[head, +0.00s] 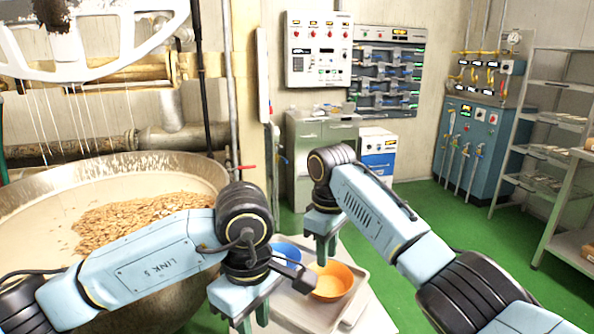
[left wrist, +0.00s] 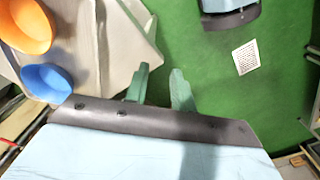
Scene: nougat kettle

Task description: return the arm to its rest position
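My left arm comes in from the left in the head view, and its gripper (head: 254,316) points down over the near left part of a pale tray (head: 352,313). In the left wrist view its two green fingers (left wrist: 160,82) stand apart with nothing between them. My right gripper (head: 326,250) hangs beside the bowls near the tray's back, its two fingers pointing down with a narrow gap and nothing visible between them. An orange bowl (head: 335,281) and a blue bowl (head: 287,250) stand on the tray; my grippers partly cover both.
A large kettle (head: 212,172) with almond-like pieces (head: 140,220) lies left, below and behind my left arm. Grey cabinet (head: 305,150), blue control cabinet (head: 470,150) and shelf rack (head: 545,150) stand at the back. Green floor (head: 440,215) is clear right of centre.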

